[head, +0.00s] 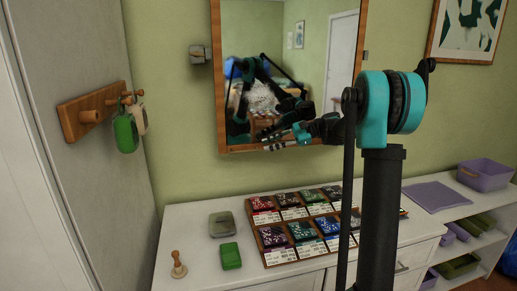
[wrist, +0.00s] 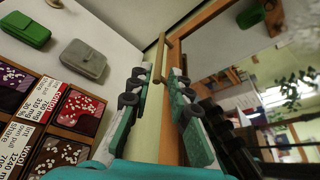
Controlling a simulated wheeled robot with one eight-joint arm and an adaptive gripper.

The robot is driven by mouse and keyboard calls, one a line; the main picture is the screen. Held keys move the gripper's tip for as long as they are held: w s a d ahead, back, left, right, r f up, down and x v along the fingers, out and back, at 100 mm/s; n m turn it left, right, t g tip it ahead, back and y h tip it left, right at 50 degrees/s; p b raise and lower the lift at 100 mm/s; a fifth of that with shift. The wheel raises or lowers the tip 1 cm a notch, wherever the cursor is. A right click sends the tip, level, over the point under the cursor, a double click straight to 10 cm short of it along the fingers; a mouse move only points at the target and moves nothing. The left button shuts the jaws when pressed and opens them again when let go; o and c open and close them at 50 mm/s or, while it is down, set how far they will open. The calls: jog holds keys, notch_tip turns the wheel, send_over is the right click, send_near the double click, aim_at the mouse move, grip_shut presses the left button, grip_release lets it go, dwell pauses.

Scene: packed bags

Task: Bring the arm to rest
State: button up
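My arm, with teal and black joints, rises at the right of the head view. My gripper (head: 268,140) reaches left from it, in front of the mirror's lower edge and above the back of the white dresser. In the wrist view the two teal-and-black fingers (wrist: 158,88) stand apart with a clear gap. Nothing is held between them.
The mirror (head: 310,40) hangs behind my gripper. The white dresser (head: 190,222) bears a sample tray (head: 262,245), a grey case (head: 222,224), a green case (head: 231,256) and a wooden peg (head: 178,264). A wall rack (head: 75,117) holds hanging bags (head: 125,133).

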jog(key=shift+v, duration=0.8)
jog(key=s+d+f+n+t+h, duration=0.1)
jog(key=s+d+f+n+h, duration=0.2)
jog(key=s+f, duration=0.6)
jog(key=s+d+f+n+t+h, duration=0.2)
jog(key=s+d+f+h, duration=0.4)
jog(key=s+f, duration=0.3)
jog(key=s+d+f+n+t+h, duration=0.2)
jog(key=s+d+f+n+h, duration=0.3)
jog(key=s, duration=1)
notch_tip(320, 180, down, 4)
jog(key=shift+s+d+f, duration=0.2)
jog(key=shift+s+d, duration=0.15)
jog(key=shift+d, duration=0.75)
